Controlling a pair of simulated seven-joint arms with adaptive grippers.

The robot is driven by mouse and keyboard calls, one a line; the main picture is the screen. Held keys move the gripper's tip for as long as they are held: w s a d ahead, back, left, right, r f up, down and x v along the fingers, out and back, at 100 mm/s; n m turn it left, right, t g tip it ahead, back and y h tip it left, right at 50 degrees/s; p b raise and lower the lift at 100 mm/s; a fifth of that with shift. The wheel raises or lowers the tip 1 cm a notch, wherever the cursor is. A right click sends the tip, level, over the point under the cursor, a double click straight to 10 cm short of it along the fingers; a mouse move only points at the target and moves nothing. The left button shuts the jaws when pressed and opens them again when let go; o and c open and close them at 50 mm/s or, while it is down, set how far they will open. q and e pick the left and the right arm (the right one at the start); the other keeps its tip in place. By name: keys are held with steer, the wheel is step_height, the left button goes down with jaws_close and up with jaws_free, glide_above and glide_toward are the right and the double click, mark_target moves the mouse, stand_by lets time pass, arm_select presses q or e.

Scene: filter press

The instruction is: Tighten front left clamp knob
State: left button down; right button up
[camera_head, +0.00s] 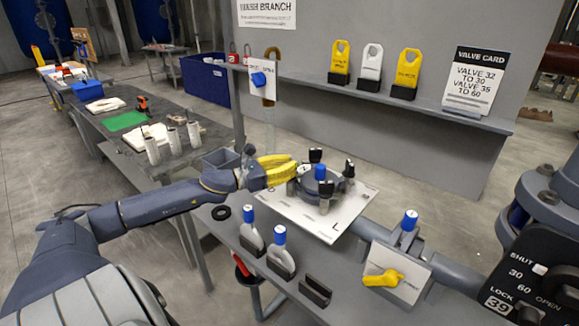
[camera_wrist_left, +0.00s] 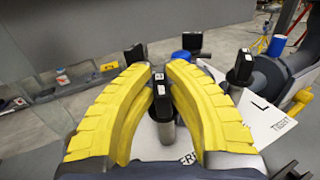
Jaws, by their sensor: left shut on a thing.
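The round grey filter housing (camera_head: 321,184) with a blue cap (camera_head: 320,172) stands on a white card marked L (camera_head: 310,215) on the bench. Several black clamp knobs ring it. My left gripper (camera_head: 296,172) is at the housing's left side, its yellow fingers shut on a clamp knob. The left wrist view shows that black knob (camera_wrist_left: 161,98), upright with a small pale label, between the fingertips (camera_wrist_left: 160,75). Other knobs show at the back (camera_head: 316,155), right (camera_head: 349,168) and front (camera_head: 324,188). Which knob is the front left is not certain from these views. My right gripper is out of view.
A pipe with a yellow valve handle (camera_head: 384,279) lies to the right. A shelf (camera_head: 430,108) with yellow and white tags runs behind.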

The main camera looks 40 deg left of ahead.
arm_select(q)
steer(key=shift+d+m+g+h, duration=0.1)
steer(key=shift+m+g+h, duration=2.1)
steer(key=shift+h, duration=0.7)
stand_by(1.3)
steer(key=c, duration=1.4)
jaws_free()
steer(key=shift+o, duration=0.2)
steer(key=v, duration=1.2)
steer(key=shift+f, duration=0.1)
